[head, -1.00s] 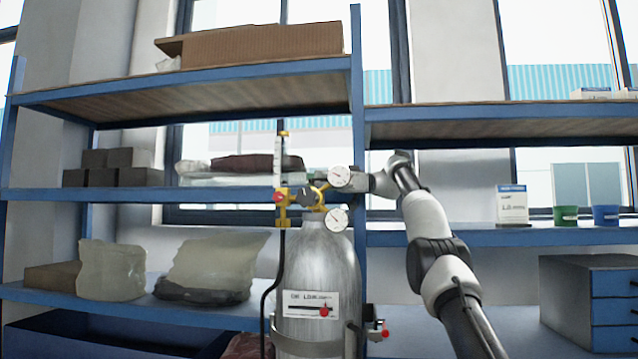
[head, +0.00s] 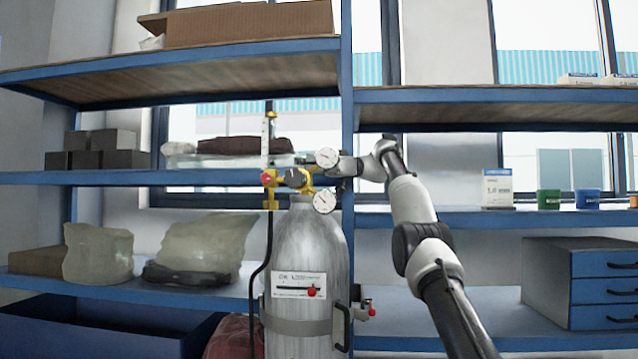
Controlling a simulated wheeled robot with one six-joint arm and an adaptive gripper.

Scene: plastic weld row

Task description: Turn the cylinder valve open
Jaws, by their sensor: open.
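A grey metal gas cylinder (head: 308,248) stands upright in front of the blue shelving. On its top is a brass regulator (head: 272,190) with a dark knob (head: 297,178), a small red part at its left and two white round gauges (head: 327,158). My arm reaches in from the lower right. My gripper (head: 338,168) is at the right side of the regulator, close beside the upper gauge, and is open. Its fingertips are partly hidden behind the gauges, and I cannot tell whether they touch the valve. The cylinder valve itself is mostly hidden by the regulator.
A blue shelf upright (head: 347,110) stands just behind my gripper. A strap holds the cylinder, with a red-tipped fitting (head: 370,311) at its right. A black hose (head: 257,275) hangs at its left. A white box (head: 497,188), cups and a drawer unit (head: 585,285) are to the right.

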